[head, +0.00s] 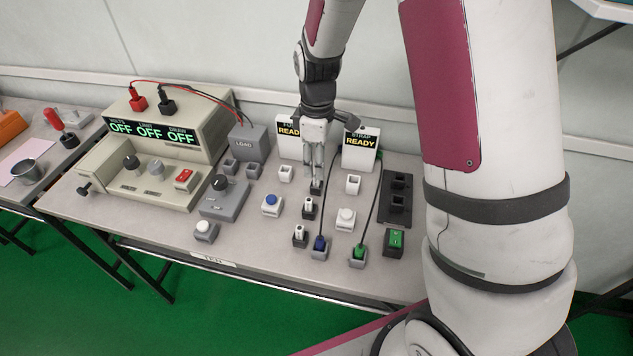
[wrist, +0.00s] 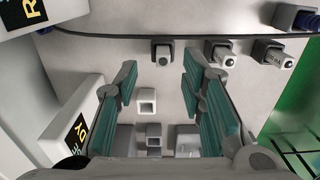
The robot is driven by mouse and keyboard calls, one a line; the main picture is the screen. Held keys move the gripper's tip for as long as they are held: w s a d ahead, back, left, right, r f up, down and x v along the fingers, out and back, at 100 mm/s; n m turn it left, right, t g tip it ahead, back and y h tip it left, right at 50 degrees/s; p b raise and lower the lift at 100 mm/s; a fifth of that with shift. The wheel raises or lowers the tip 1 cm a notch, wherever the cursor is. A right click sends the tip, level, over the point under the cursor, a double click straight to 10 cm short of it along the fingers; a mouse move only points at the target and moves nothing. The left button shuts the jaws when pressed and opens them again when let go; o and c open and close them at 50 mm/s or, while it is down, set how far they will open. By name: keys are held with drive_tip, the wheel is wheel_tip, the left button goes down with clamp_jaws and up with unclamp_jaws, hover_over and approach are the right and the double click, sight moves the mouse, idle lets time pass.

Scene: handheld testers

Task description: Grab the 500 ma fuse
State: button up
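Several small dark fuse holders with pale fuse bodies stand in a row on the table. One (head: 308,207) is in the middle and another (head: 299,235) is nearer the front edge. The farthest (head: 316,187) is partly hidden by my fingers. Their ratings are too small to read, so I cannot tell which is the 500 mA fuse. My gripper (head: 314,176) points down close to the farthest holder. In the wrist view, my gripper (wrist: 160,70) is open with nothing between its teal pads. The nearest holder (wrist: 162,52) sits just beyond the fingertips, roughly centred between them.
A power supply (head: 165,125) with OFF readouts and a grey LOAD box (head: 248,143) stand left. A STRAP READY sign (head: 361,148) stands right of my gripper. Blue (head: 320,245) and green (head: 358,252) plugs with leads lie at the front. White and blue buttons stand around the fuses.

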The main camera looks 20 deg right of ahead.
sight(317, 183)
wheel_tip(317, 183, down, 4)
drive_tip(key=shift+s+a+r, duration=0.1)
drive_tip(key=shift+s+r, duration=0.05)
drive_tip(key=shift+r, duration=0.05)
clamp_jaws()
drive_tip(key=shift+r, duration=0.15)
